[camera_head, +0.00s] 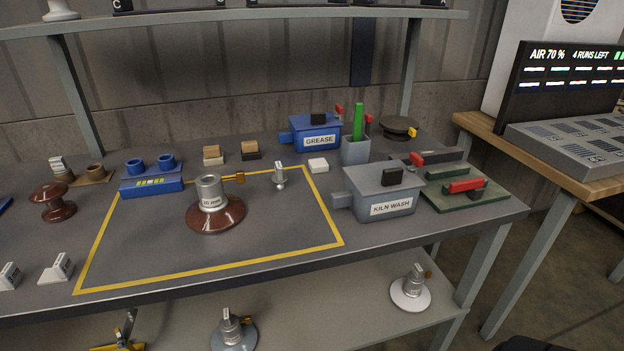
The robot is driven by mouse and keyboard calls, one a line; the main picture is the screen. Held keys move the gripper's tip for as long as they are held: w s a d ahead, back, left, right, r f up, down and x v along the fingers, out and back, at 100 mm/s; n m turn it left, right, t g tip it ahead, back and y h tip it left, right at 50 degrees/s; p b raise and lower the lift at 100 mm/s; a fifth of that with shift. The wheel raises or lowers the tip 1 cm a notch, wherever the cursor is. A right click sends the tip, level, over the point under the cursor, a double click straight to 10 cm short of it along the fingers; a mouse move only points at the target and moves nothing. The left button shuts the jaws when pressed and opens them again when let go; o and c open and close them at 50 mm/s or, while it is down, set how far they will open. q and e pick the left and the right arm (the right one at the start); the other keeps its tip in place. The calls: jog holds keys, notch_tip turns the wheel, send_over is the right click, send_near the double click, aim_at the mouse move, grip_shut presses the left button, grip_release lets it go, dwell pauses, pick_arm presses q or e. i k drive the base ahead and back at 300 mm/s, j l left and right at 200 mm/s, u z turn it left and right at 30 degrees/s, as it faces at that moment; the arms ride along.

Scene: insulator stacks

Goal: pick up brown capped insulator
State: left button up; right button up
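A brown insulator with a grey metal cap (215,219) stands upright on the dark bench, inside a yellow outlined rectangle. Its wide glossy brown skirt is at the bottom. The cap carries a small label that I cannot read with certainty, and a small brass-coloured piece shows at the cap's right side. A small metal pin-like part (280,177) stands to its right, apart from it. Neither of my grippers shows in the head view.
A grey KILN WASH box (379,192) and blue GREASE box (314,135) stand right and behind. More insulators, one white (410,292), stand on the lower shelf. The rectangle's front is clear.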

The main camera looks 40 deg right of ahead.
aim_at(216, 211)
jog(key=z, duration=0.75)
